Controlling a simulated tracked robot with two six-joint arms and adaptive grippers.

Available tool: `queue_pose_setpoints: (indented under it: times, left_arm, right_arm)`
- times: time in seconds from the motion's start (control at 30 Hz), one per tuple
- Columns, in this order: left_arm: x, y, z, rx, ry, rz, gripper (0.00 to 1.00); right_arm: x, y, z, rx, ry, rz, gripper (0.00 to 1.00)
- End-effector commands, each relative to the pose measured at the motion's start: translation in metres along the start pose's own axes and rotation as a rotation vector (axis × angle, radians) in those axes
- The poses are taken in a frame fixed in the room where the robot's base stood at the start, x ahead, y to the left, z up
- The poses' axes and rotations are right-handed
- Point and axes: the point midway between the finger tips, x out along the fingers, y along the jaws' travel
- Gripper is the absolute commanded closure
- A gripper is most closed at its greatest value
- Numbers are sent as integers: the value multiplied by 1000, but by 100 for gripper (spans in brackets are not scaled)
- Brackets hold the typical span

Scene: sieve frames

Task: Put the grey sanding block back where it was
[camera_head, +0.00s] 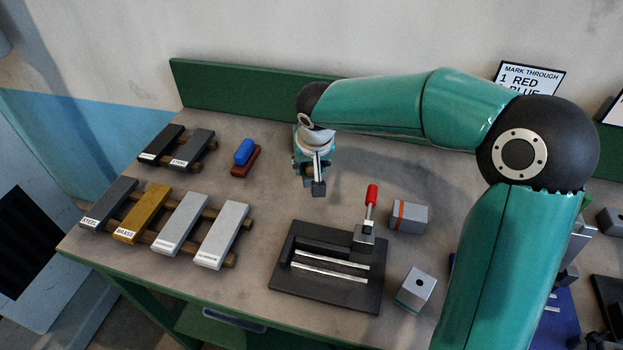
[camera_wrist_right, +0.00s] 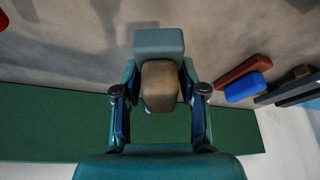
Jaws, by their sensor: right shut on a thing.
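My right gripper (camera_head: 313,165) hangs over the back middle of the bench. It is shut on the grey sanding block (camera_head: 318,188), whose dark grey end shows below the fingers. In the right wrist view the fingers (camera_wrist_right: 160,98) flank a brown part of it, and a blue-grey part (camera_wrist_right: 158,42) extends beyond them. The block appears to be above the bench top; the exact gap cannot be told. A blue block (camera_head: 244,151) and a red-brown block (camera_head: 246,163) lie together to the left; both also show in the right wrist view (camera_wrist_right: 246,88). My left gripper is not in view.
Labelled bars lie on wooden racks (camera_head: 155,248) at the left. A black fixture (camera_head: 330,298) with a red-handled clamp (camera_head: 371,196) stands at the front middle, with two grey blocks (camera_head: 408,217) (camera_head: 416,288) beside it. A green back board (camera_head: 230,88) borders the bench.

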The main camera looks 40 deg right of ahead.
Motion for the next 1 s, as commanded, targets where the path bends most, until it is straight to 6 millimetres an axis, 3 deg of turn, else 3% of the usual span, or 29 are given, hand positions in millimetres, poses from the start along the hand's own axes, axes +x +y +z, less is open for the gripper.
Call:
queue_pose_setpoints:
  times: [0.4,0.77,0.8,0.93,1.0]
  left_arm:
    - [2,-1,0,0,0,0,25]
    - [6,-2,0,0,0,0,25]
    - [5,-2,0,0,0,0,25]
    - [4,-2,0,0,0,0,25]
    - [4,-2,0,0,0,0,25]
  right_arm:
    - [41,-1,17,-3,-1,-1,87]
    - [44,-2,18,-3,1,-2,87]
    - [43,-2,18,-3,0,-2,54]
    - [43,-2,18,-4,0,-2,34]
    - [43,-2,18,-4,0,-2,34]
